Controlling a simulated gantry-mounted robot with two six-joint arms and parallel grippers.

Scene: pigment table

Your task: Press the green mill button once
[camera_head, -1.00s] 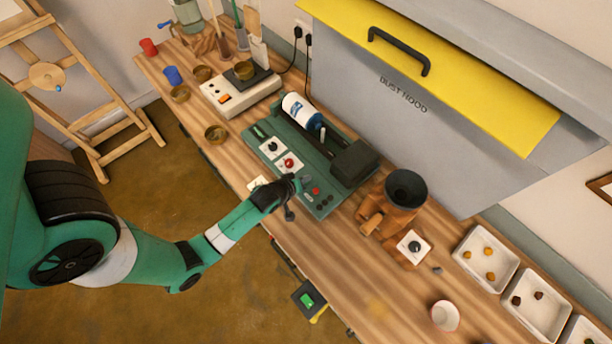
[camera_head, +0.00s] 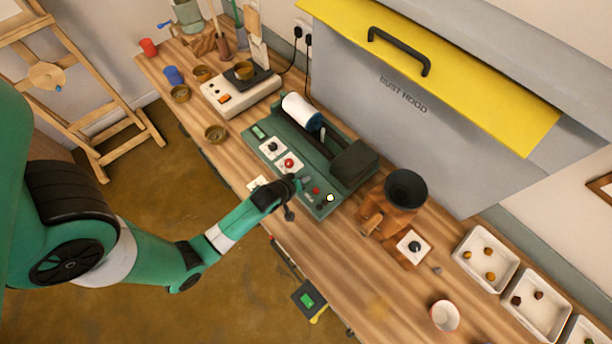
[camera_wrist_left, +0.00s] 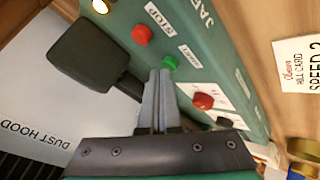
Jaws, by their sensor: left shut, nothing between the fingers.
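The mill (camera_head: 262,148) is a long green machine on the wooden bench, with a white and blue jar (camera_head: 300,110) lying on it. In the left wrist view the green button (camera_wrist_left: 169,63) is on the mill's panel by a small label, beside the red STOP button (camera_wrist_left: 141,34). A lamp (camera_head: 330,198) on the panel is lit; it also shows in the wrist view (camera_wrist_left: 99,6). My left gripper (camera_head: 298,183) is shut and empty. Its fingertips (camera_wrist_left: 160,72) are right at the green button; I cannot tell whether they touch. My right gripper is not in view.
A red knob (camera_wrist_left: 203,101) on a white plate and a dark block (camera_wrist_left: 85,52) are near the fingers. A brown grinder (camera_head: 376,215) with a dark funnel (camera_head: 405,188) stands to the right. A paper card (camera_wrist_left: 299,61) lies before the mill.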

